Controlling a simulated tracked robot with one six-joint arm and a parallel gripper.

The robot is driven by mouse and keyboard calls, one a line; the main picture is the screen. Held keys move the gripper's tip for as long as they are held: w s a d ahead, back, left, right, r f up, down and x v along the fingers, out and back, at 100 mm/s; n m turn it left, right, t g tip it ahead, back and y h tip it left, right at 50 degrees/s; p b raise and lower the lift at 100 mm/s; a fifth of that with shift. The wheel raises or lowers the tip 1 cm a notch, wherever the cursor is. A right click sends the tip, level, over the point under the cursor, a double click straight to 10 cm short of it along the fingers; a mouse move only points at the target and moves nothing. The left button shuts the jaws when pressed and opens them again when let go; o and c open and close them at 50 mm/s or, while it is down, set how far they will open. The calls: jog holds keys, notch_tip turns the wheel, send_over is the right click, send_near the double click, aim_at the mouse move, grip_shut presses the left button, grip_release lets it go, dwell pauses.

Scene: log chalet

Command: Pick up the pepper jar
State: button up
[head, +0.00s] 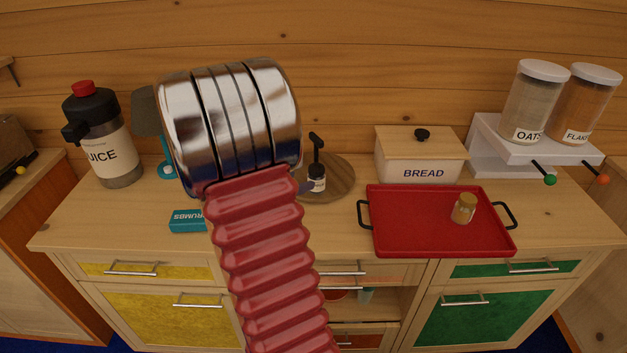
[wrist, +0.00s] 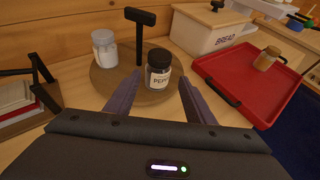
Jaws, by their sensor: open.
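The pepper jar (wrist: 158,72) is a small clear jar with a dark lid and a white label. In the wrist view it stands upright on a round wooden board (wrist: 112,84). In the head view part of the jar (head: 317,178) shows just right of my arm. My gripper (wrist: 158,88) is open, with its two dark fingers pointing toward the jar. The jar appears between the fingertips in the picture; I cannot tell whether they touch it. In the head view my arm hides most of the gripper.
A white-lidded jar (wrist: 104,48) and a dark T-shaped post (wrist: 139,32) stand on the board close to the pepper jar. A red tray (head: 430,242) holding a small jar (head: 464,208) and a bread box (head: 419,160) are to the right. A juice jug (head: 104,140) stands left.

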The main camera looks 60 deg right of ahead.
aim_at(312, 177)
dwell(0.3)
jog(key=shift+x, duration=4.35)
jog(key=shift+x, duration=2.6)
jog(key=shift+w, duration=0.1)
jog(key=shift+c, duration=0.3)
jog(key=c, duration=0.8)
